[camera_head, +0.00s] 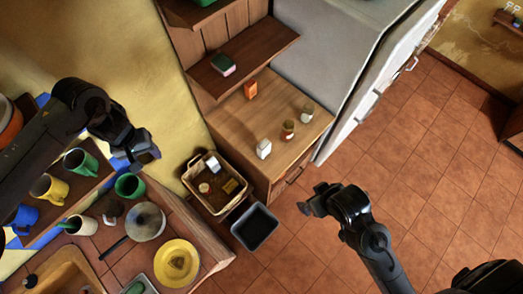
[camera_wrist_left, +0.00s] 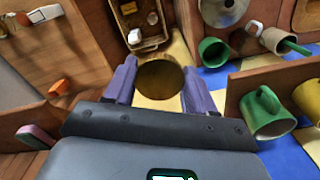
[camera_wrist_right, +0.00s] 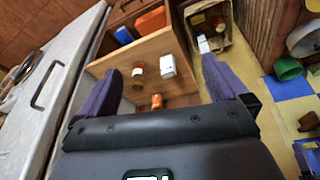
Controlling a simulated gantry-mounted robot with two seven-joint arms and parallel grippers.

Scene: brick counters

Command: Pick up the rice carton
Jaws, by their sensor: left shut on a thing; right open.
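I cannot tell for sure which thing is the rice carton; a small white carton (camera_head: 264,148) stands on the wooden counter, and it also shows in the right wrist view (camera_wrist_right: 168,66). An orange box (camera_head: 250,90) stands farther back on that counter. My left gripper (camera_head: 146,158) is over the left counter, apart from both. In the left wrist view a round brown-gold thing (camera_wrist_left: 160,82) sits between its fingers, shut on it; the head view hides this thing. My right gripper (camera_head: 308,204) is open and empty, in front of the wooden counter, apart from the white carton.
A basket (camera_head: 216,205) with small goods and a dark bin (camera_head: 255,226) lie between the counters. Mugs, a pan (camera_head: 146,221) and a yellow plate (camera_head: 177,263) crowd the left. The tiled floor (camera_head: 420,160) is clear.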

